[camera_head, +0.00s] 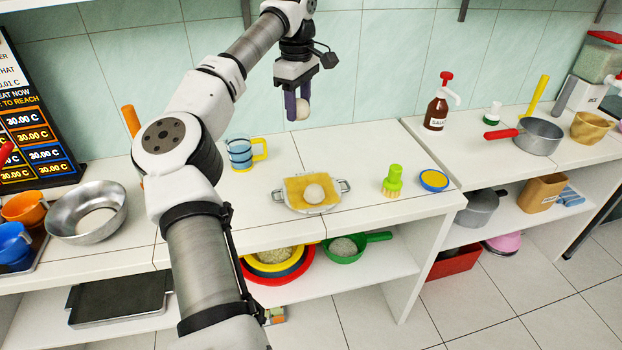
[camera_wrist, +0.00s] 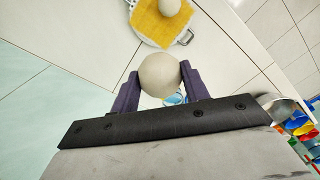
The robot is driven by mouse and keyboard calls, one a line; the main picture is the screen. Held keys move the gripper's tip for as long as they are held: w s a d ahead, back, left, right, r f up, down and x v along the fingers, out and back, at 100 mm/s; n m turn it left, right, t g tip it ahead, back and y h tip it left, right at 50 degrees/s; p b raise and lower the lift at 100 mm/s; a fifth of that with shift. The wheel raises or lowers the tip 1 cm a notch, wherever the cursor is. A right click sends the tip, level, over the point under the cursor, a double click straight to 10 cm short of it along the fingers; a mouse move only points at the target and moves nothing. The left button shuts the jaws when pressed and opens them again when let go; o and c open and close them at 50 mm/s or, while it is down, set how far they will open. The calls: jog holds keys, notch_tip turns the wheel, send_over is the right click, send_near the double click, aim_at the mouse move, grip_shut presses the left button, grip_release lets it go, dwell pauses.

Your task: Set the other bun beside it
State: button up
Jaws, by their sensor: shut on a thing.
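My gripper (camera_head: 297,106) is raised above the back of the counter, shut on a round pale bun (camera_head: 302,110). In the wrist view the held bun (camera_wrist: 160,74) sits between the two dark fingers. The other bun (camera_head: 314,194) rests on a yellow cloth-like square (camera_head: 296,185) on a steel pan with two handles (camera_head: 280,197). This bun also shows at the top of the wrist view (camera_wrist: 170,6). The held bun is well above the pan and apart from it.
A blue cup with a yellow handle (camera_head: 240,154) stands left of the pan. A green brush (camera_head: 393,180) and a blue-and-yellow round item (camera_head: 434,181) lie to its right. A large metal bowl (camera_head: 88,226) is at far left. A brown sauce bottle (camera_head: 436,112) stands at back right.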

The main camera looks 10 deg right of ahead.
jog(key=shift+w+d+f+m, duration=0.1)
jog(key=shift+d+f+m, duration=0.1)
jog(key=shift+d, duration=0.35)
jog(key=shift+d+f+m, duration=0.1)
jog(key=shift+d+m, duration=0.1)
jog(key=shift+d, duration=0.3)
jog(key=p, duration=0.3)
send_over(309, 182)
notch_tip(309, 182, down, 15)
jog(key=shift+r, duration=0.2)
jog(key=shift+f+p, duration=0.3)
jog(key=shift+f, duration=2.1)
jog(key=shift+f, duration=0.1)
jog(key=shift+f, duration=0.15)
jog(key=o, duration=1.2)
jog(key=shift+c, duration=0.2)
notch_tip(309, 182, up, 12)
jog(key=b, duration=0.3)
jog(key=shift+r, duration=0.25)
